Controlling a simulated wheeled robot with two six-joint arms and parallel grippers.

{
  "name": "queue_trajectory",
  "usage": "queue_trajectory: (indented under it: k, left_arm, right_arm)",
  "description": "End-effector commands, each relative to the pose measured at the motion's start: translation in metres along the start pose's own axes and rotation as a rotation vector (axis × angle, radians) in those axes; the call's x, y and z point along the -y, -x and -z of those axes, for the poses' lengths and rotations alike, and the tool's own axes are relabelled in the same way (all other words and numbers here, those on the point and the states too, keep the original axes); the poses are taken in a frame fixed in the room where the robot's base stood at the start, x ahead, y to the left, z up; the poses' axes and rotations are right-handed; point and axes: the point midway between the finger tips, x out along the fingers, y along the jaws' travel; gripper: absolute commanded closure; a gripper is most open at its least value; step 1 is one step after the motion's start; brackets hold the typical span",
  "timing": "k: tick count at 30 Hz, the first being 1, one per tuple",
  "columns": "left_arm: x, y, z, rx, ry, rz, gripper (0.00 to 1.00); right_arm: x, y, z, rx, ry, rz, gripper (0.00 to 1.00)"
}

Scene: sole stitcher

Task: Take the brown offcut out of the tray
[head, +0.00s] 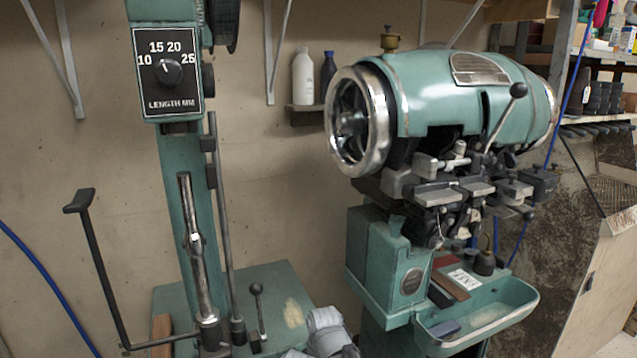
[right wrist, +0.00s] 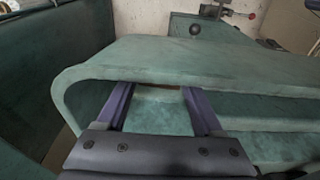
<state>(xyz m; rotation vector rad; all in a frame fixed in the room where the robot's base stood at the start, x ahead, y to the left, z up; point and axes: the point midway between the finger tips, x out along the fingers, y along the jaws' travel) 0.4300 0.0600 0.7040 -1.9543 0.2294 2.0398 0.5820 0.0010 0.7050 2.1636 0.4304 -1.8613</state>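The green tray (head: 530,297) juts from the front of the stitcher at the lower right of the head view. A brown slab (head: 451,286) shows at its back left, beside a white label; I cannot tell whether it is the offcut. In the right wrist view, my right gripper (right wrist: 160,88) has its two fingers apart over a green tray-like hollow with a rounded rim (right wrist: 75,85). Only a thin brownish sliver shows between the fingertips, too small to identify. The fingertips are partly hidden by the green edge. My left gripper is not in view.
The stitcher head (head: 440,95) with its handwheel (head: 372,125) and clamps overhangs the tray. A slate-blue piece (head: 443,328) is at the tray's left end. A green post (head: 185,200) with levers stands to the left. A wooden panel (head: 600,290) stands right of the tray.

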Motion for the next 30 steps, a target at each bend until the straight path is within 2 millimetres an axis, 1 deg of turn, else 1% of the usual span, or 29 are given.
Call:
queue_trajectory:
  k: [1,12,14,17,20,30]
  left_arm:
    - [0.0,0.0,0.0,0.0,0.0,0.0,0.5]
    - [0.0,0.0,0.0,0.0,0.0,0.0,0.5]
    - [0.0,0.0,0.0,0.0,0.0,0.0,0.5]
    - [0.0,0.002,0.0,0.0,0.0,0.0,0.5]
    - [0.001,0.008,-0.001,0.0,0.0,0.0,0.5]
    - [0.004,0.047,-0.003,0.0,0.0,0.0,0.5]
  right_arm:
    - [0.0,0.0,0.0,0.0,0.0,0.0,0.42]
    - [0.0,0.0,0.0,0.0,0.0,0.0,0.83]
    - [0.0,0.0,0.0,0.0,0.0,0.0,0.89]
    - [0.0,0.002,0.0,0.0,0.0,0.0,0.89]
    - [0.0,0.008,0.001,0.0,0.0,0.0,0.89]
    - [0.0,0.047,0.007,0.0,0.0,0.0,0.89]
